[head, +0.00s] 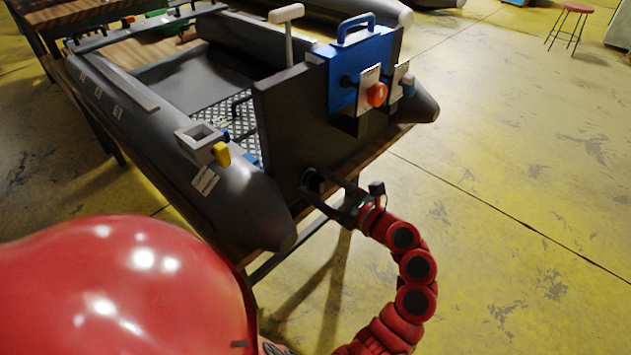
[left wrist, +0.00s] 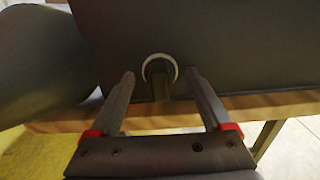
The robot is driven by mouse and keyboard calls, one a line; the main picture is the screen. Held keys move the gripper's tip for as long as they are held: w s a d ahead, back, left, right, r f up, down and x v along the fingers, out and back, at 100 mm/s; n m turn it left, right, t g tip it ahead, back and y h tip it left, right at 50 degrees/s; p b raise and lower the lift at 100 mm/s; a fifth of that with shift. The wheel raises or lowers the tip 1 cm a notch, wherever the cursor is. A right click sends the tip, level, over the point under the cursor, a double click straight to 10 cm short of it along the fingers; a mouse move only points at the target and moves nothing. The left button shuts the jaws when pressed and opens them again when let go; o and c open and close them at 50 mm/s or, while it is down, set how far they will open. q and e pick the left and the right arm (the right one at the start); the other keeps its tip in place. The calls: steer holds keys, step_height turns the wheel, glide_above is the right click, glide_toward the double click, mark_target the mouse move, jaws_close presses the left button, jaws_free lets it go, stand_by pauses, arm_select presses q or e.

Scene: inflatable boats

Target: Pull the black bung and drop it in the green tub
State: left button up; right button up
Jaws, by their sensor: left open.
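The black bung (left wrist: 158,72) sits in a pale ring low in the dark transom board (left wrist: 235,45) of the grey boat. In the head view the transom (head: 291,125) faces me, and the bung's place is dark and partly hidden by the fingers. My left gripper (head: 318,187) is open at the transom's lower part. In the left wrist view its two fingers (left wrist: 160,82) reach forward on either side of the bung, with gaps showing. My right gripper is not in view.
The grey boat (head: 125,118) rests on a wooden stand (head: 385,142). A blue motor piece (head: 358,62) with a red knob (head: 377,94) hangs on the transom above my gripper. A grey box with a yellow part (head: 221,154) sits on the near tube. Open yellow floor lies right.

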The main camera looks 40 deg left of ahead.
mark_target(323, 188)
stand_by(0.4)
arm_select(q)
steer(key=shift+b, duration=0.5)
stand_by(0.5)
steer(key=shift+b, duration=0.45)
jaws_close()
stand_by(0.3)
steer(key=shift+d, duration=0.1)
steer(key=shift+s+d+b, duration=0.15)
steer(key=shift+d+b, duration=0.4)
steer(key=shift+d, duration=0.9)
steer(key=shift+s+d+b, duration=0.1)
steer(key=shift+d+b, duration=0.4)
steer(key=shift+d, duration=0.95)
